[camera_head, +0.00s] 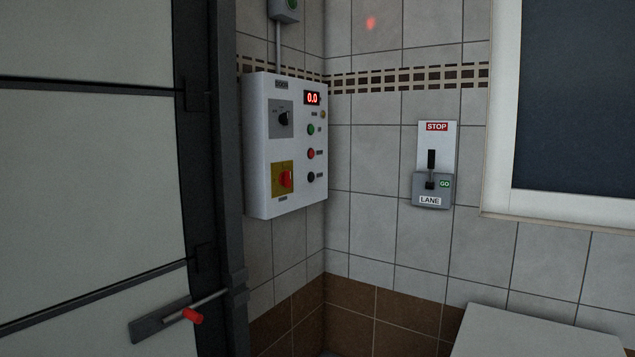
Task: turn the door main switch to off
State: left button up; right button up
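A white control box (257,150) hangs on the left tiled wall near the corner. Low on it is a red rotary knob (285,179) on a yellow plate (277,190), the look of a main switch. Higher up is a black rotary knob (283,118) on a grey plate. The labels by both knobs are too small to read, so I cannot tell either knob's setting. Neither of my grippers is in view.
The box has a red display (312,98) reading 0.0 and several small buttons. A panelled door (90,180) with a red-handled bolt (192,316) stands left. A pale surface (530,335) is lower right.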

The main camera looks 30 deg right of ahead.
aim_at(284, 179)
jog(key=z, duration=0.95)
jog(key=i, duration=1.55)
jog(key=u, duration=0.25)
